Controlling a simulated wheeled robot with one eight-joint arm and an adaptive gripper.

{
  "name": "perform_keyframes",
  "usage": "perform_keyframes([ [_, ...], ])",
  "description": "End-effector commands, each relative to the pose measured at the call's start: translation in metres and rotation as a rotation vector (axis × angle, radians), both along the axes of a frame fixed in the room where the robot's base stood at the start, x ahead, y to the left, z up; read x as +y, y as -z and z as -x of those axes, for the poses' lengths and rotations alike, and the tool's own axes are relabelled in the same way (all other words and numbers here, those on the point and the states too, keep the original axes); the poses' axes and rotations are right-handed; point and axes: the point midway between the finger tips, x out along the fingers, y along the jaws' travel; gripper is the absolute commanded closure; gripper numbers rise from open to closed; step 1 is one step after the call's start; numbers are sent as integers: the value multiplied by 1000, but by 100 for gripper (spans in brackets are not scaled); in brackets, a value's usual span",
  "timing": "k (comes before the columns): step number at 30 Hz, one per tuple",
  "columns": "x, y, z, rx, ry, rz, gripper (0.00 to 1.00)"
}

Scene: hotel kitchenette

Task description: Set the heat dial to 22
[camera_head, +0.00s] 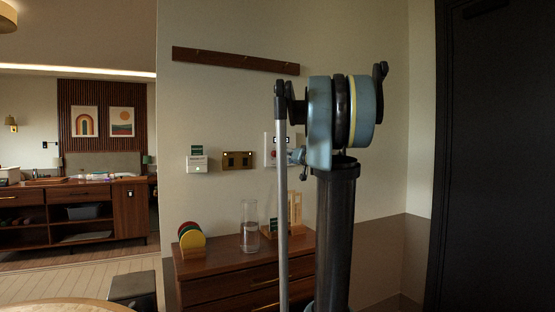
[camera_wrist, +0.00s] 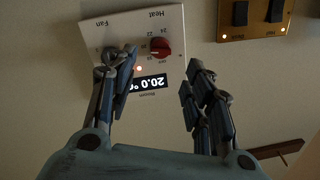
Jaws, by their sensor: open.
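The white thermostat panel (camera_wrist: 175,20) appears upside down in the wrist view. Its red Heat dial (camera_wrist: 160,48) has small numbers around it; the dial's pointer is too small to read. The black display (camera_wrist: 150,83) reads 20.0 degrees. The grey Fan dial (camera_wrist: 110,57) is partly covered by my left finger. My gripper (camera_wrist: 160,68) is open and empty in front of the panel, with the red dial between the line of its fingers and apart from both. In the head view the panel (camera_head: 268,142) is partly hidden by my arm.
A brass switch plate (camera_wrist: 262,32) with dark switches is beside the panel; it also shows in the head view (camera_head: 237,160). A small white wall unit (camera_head: 196,160) is farther left. Below, a wooden dresser (camera_head: 225,285) bears a glass vase (camera_head: 250,228) and coloured discs (camera_head: 191,241).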

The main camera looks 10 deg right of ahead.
Motion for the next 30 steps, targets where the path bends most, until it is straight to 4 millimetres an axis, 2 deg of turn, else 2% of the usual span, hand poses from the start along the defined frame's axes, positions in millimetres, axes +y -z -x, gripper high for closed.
perform_keyframes([
  [9, 20, 0, -48, 0, -2, 0, 53],
  [15, 29, 0, -71, 1, -1, 0, 53],
  [21, 33, 0, -82, 0, 0, 0, 53],
  [30, 34, 0, -83, 0, 0, 0, 53],
])
